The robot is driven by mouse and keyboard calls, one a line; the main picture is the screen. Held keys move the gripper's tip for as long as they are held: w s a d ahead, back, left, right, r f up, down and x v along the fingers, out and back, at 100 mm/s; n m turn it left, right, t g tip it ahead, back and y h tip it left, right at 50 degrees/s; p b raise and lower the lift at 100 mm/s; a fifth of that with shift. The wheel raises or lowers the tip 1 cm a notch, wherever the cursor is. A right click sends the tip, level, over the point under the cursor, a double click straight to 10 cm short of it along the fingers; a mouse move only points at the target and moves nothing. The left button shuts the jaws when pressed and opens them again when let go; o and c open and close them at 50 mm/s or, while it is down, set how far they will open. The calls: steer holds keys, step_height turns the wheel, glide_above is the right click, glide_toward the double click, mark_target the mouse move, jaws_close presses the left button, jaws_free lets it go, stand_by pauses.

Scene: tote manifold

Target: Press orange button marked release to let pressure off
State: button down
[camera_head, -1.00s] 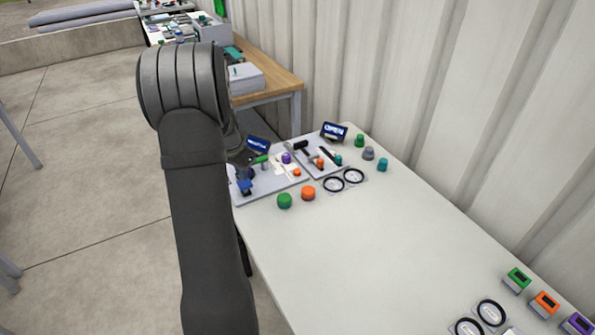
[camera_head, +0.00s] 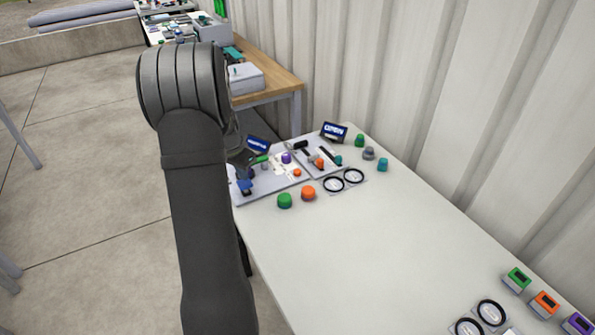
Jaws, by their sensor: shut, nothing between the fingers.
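A small orange button (camera_head: 297,172) sits on the left grey panel (camera_head: 272,187) at the far end of the white table. Another small orange part (camera_head: 320,164) is on the right grey panel. Any release marking is too small to read. My arm comes up the left of the picture and bends down toward the left panel. My gripper (camera_head: 243,160) shows only as a dark part beside the arm, over the panel's left side. It is shut and empty, left of the orange button and apart from it in the picture. Its fingertips are hard to make out.
A green knob (camera_head: 285,201) and a larger orange knob (camera_head: 308,193) stand in front of the panels. Black rings (camera_head: 334,184) lie to their right. Blue signs (camera_head: 334,132) stand behind. The table's middle is clear; a corrugated wall (camera_head: 440,90) runs along its right.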

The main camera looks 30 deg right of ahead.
steer(key=m, duration=0.1)
steer(key=d+m+y, duration=0.1)
steer(key=m, duration=0.1)
steer(key=shift+s+d+f, duration=0.1)
steer(key=shift+s+d, duration=0.05)
steer(key=shift+d, duration=0.05)
steer(key=d+m, duration=0.1)
steer(key=m, duration=0.1)
steer(key=d+m+t+y, duration=0.1)
steer(key=m, duration=0.1)
steer(key=d+m, duration=0.1)
steer(key=m, duration=0.2)
steer(key=shift+t, duration=0.3)
steer(key=d+r+m+t+y, duration=0.2)
steer(key=d+m, duration=0.3)
steer(key=m, duration=0.3)
step_height(320, 180, up, 3)
steer(key=m+t+h, duration=0.1)
steer(key=m+t, duration=0.3)
steer(key=m, duration=1)
glide_above(299, 173)
steer(key=shift+r, duration=0.2)
steer(key=shift+f, duration=4.45)
steer(key=shift+f, duration=0.4)
